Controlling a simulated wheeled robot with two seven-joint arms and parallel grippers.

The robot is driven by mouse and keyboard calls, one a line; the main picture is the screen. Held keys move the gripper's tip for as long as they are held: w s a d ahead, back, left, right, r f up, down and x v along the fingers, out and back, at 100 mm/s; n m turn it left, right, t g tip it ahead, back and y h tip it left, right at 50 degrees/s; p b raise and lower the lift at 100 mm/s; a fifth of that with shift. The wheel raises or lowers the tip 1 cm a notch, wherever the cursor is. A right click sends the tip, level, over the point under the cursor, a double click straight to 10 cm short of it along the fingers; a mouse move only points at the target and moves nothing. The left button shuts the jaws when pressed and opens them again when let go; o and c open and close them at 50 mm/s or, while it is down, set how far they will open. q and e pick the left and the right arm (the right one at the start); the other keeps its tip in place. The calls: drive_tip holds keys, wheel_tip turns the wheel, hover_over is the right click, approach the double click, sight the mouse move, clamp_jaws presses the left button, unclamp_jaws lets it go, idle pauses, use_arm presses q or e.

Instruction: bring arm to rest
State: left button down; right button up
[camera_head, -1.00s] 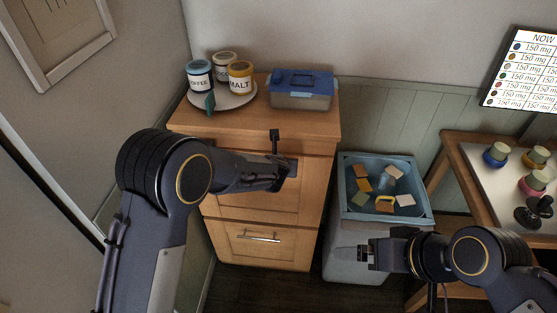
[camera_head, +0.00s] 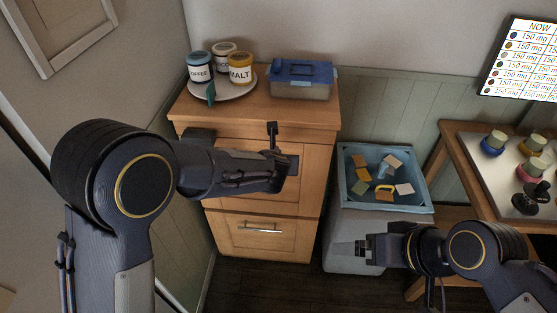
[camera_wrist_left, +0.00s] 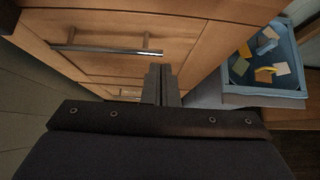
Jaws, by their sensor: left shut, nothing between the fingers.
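My left arm (camera_head: 125,200) comes in from the left in the head view, its elbow large and near the camera. My left gripper (camera_head: 283,166) is in front of the wooden cabinet's upper drawer. In the left wrist view its fingers (camera_wrist_left: 161,84) are together and empty, below a drawer's bar handle (camera_wrist_left: 107,50). I cannot tell whether they touch the cabinet. My right gripper (camera_head: 361,248) points left at the lower right, in front of the grey bin; its finger opening is too small to judge.
The wooden cabinet (camera_head: 262,206) carries a tray of jars (camera_head: 240,68) and a blue-lidded box (camera_head: 301,80). A blue tub (camera_head: 347,196) with several coloured pieces tops the grey bin (camera_head: 345,258). A side table (camera_head: 446,165) holds knobbed pieces at right. Dark floor shows below the cabinet.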

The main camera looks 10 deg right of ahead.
use_arm(q)
drive_tip(key=shift+v, duration=1.75)
drive_tip(key=s+a+r+n+g+y, duration=0.1)
drive_tip(key=s+a+r+n, duration=0.1)
drive_tip(key=a+n, duration=0.5)
drive_tip(key=s+a+r+n+y, duration=0.1)
drive_tip(key=s+a+r+n, duration=0.15)
drive_tip(key=a+n, duration=0.55)
drive_tip(key=s+a+r+n+g+y, duration=0.1)
drive_tip(key=s+a+r+n, duration=0.2)
drive_tip(key=a, duration=0.7)
drive_tip(key=s+a+f+n+g+h, duration=0.1)
drive_tip(key=s+a+n, duration=0.2)
drive_tip(key=s+n, duration=0.3)
drive_tip(key=s+a+n+g, duration=0.1)
drive_tip(key=s+a+n, duration=0.3)
drive_tip(key=s+n, duration=0.25)
drive_tip(key=s+d+n+h, duration=0.2)
drive_tip(key=s+n+h, duration=0.1)
drive_tip(key=s+n, duration=0.6)
drive_tip(key=shift+s+d+f+n, duration=0.3)
drive_tip(key=shift+d+f+n, duration=0.1)
drive_tip(key=shift+n, duration=0.15)
